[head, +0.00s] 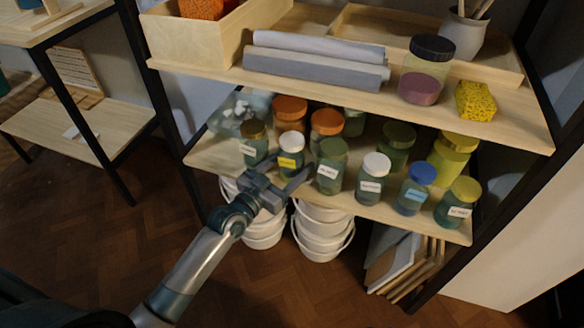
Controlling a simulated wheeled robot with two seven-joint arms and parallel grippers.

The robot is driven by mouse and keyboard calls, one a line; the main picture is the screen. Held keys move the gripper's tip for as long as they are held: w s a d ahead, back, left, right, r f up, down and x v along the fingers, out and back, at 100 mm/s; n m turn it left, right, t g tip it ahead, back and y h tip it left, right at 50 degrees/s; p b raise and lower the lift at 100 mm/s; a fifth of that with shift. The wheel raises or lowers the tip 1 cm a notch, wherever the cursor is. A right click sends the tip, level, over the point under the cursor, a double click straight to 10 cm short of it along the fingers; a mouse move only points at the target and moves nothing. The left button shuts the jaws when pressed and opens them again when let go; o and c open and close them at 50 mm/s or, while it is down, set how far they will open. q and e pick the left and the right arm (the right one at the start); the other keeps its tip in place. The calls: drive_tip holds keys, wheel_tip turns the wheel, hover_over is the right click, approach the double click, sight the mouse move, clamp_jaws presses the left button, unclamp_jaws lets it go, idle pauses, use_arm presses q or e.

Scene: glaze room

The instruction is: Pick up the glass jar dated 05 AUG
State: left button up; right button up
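Several lidded glass jars stand on the middle shelf (215,150); their labels are too small to read, so I cannot tell which is dated 05 AUG. The front row holds a brown-lidded jar (254,148), a white-lidded jar with a yellow label (289,162), a green-lidded jar (330,177), a white-lidded jar with a white label (371,186), a blue-lidded jar (414,194) and a yellow-lidded jar (457,210). My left gripper (281,177) is open at the shelf's front edge, before the yellow-labelled jar, holding nothing visible. My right gripper is out of view.
Behind are orange-lidded jars (327,121), a green-lidded jar (397,143) and a yellow-lidded jar (450,157). The upper shelf (520,127) overhangs them, bearing grey rolls (315,68), a large jar (425,72) and a yellow sponge (475,100). White buckets (321,230) stand below.

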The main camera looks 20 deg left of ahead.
sight(292, 152)
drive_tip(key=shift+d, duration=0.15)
use_arm(q)
drive_tip(key=c, duration=1.3)
drive_tip(key=shift+w+r, duration=0.1)
drive_tip(key=shift+c, duration=0.4)
drive_tip(key=shift+r, duration=0.1)
